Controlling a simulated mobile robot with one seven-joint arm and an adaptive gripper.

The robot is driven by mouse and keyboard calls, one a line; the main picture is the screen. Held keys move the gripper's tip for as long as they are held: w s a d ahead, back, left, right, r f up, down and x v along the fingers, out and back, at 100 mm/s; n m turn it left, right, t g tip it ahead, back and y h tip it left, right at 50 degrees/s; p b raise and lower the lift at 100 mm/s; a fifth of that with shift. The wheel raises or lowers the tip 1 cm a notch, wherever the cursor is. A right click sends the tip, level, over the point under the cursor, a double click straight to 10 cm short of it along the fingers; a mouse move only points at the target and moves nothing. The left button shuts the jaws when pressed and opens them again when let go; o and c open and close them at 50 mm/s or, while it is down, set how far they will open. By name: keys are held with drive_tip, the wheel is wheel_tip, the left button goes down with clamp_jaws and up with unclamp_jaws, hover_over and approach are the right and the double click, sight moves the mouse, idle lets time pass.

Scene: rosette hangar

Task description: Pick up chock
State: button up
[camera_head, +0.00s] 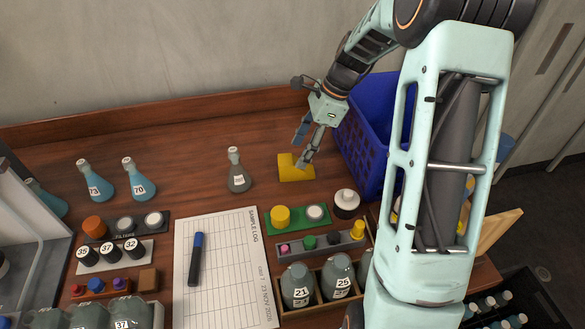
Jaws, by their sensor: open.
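The chock is most likely the yellow block (294,170) with a notched top, lying on the wooden table near the back, left of the blue crate. My gripper (301,152) points down just above and at the block's upper right side. Its fingers are apart, and one fingertip overlaps the block in the picture. I cannot tell whether it touches the block. Nothing shows between the fingers.
A blue crate (352,139) stands close to the right of my gripper. A grey flask (237,172) stands to the left. In front are a green tray (298,227), a white-and-black jar (346,204) and a sample log sheet (234,290).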

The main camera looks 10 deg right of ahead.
sight(295, 160)
drive_tip(key=shift+x, duration=2.95)
drive_tip(key=shift+w+d, duration=0.1)
drive_tip(key=shift+w, duration=0.1)
drive_tip(key=c, duration=1.4)
